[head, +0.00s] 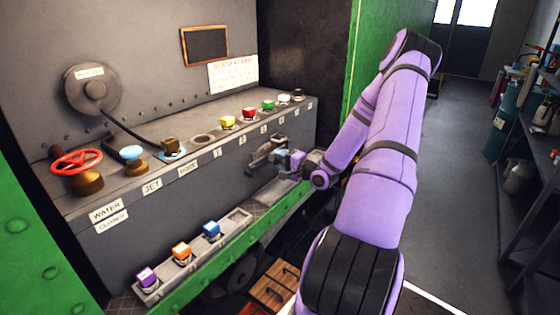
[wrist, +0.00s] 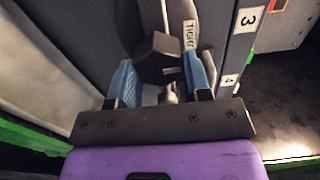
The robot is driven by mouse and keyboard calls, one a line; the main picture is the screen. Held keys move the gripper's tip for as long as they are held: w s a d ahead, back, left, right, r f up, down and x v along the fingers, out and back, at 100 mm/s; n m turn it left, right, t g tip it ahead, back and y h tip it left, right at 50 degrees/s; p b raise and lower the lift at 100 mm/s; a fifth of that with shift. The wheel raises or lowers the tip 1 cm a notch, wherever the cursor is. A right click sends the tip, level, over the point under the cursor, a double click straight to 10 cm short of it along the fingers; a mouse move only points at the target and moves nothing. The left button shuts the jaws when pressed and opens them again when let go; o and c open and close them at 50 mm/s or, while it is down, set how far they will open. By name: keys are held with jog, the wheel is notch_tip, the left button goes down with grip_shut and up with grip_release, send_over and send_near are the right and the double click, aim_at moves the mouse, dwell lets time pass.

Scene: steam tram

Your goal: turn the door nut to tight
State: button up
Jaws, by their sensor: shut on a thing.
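The door nut (wrist: 158,60) is a dark angular piece on the front of the grey cabinet. A white label reading TIGHT (wrist: 190,36) is right beside it. My gripper (wrist: 160,72) has its two blue fingers on either side of the nut and is shut on it. In the head view my gripper (head: 284,158) reaches the cabinet front from the right, at the dark door fitting (head: 262,152). The gripper hides part of the fitting there, and the nut's exact turn is hard to tell.
Along the cabinet top are a red valve wheel (head: 77,162), a blue knob (head: 132,153) and several coloured buttons. Below, a ledge tray (head: 165,287) holds purple, orange and blue buttons. A wooden crate (head: 272,291) sits low down. The floor at right is open, beside shelves.

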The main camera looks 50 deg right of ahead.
jog(key=o, duration=0.9)
jog(key=s, duration=0.7)
jog(key=s+d, duration=0.1)
jog(key=s, duration=0.3)
jog(key=shift+w, duration=0.1)
